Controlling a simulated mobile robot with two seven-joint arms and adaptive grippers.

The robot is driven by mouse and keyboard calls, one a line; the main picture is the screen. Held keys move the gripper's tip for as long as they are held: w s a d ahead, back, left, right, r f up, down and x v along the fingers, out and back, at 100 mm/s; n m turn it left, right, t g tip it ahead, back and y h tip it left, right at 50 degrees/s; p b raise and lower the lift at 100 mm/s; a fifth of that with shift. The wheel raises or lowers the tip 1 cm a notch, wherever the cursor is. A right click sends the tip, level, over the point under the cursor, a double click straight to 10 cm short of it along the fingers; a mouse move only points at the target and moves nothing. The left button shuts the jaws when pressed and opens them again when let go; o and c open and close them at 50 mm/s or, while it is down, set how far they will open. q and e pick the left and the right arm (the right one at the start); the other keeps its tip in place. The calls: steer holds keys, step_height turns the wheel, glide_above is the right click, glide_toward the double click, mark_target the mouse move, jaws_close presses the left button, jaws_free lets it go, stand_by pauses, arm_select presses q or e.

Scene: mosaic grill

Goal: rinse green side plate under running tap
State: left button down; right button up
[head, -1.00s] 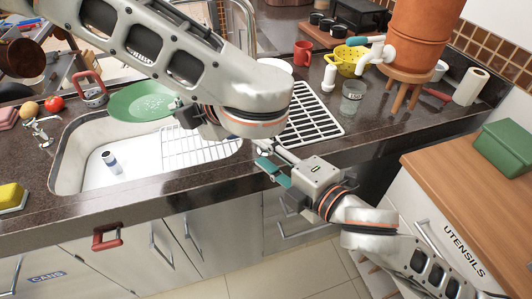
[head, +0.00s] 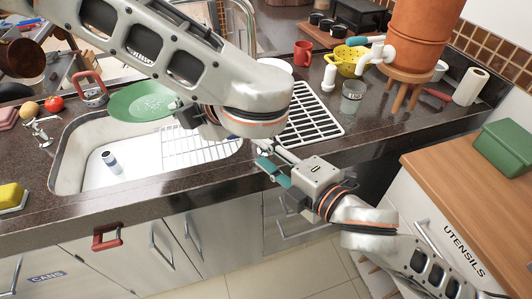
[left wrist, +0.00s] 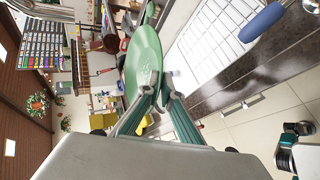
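The green side plate (head: 140,103) is held over the back left part of the sink (head: 68,165), with whitish specks on its face. My left gripper (left wrist: 160,88) is shut on the plate's rim in the left wrist view, where the plate (left wrist: 143,62) stands out beyond the fingertips. In the head view my left arm hides part of the gripper. A chrome tap (head: 250,30) rises behind my left arm; its outlet is hidden and I see no water. My right gripper (head: 270,165) is in front of the counter edge, right of the sink, holding nothing visible; its finger gap is unclear.
A wire rack (head: 195,148) and a blue-and-white item (head: 110,161) are in the sink. A black drying rack (head: 312,115), a glass (head: 352,96) and a yellow colander (head: 347,60) stand right. A tomato (head: 54,104) and a yellow sponge (head: 12,195) lie left.

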arm_select(q)
steer(key=shift+r, duration=0.1)
steer(key=s+a+r+p, duration=0.1)
steer(key=s+a+r, duration=0.2)
steer(key=s+r, duration=0.1)
stand_by(0.5)
stand_by(1.1)
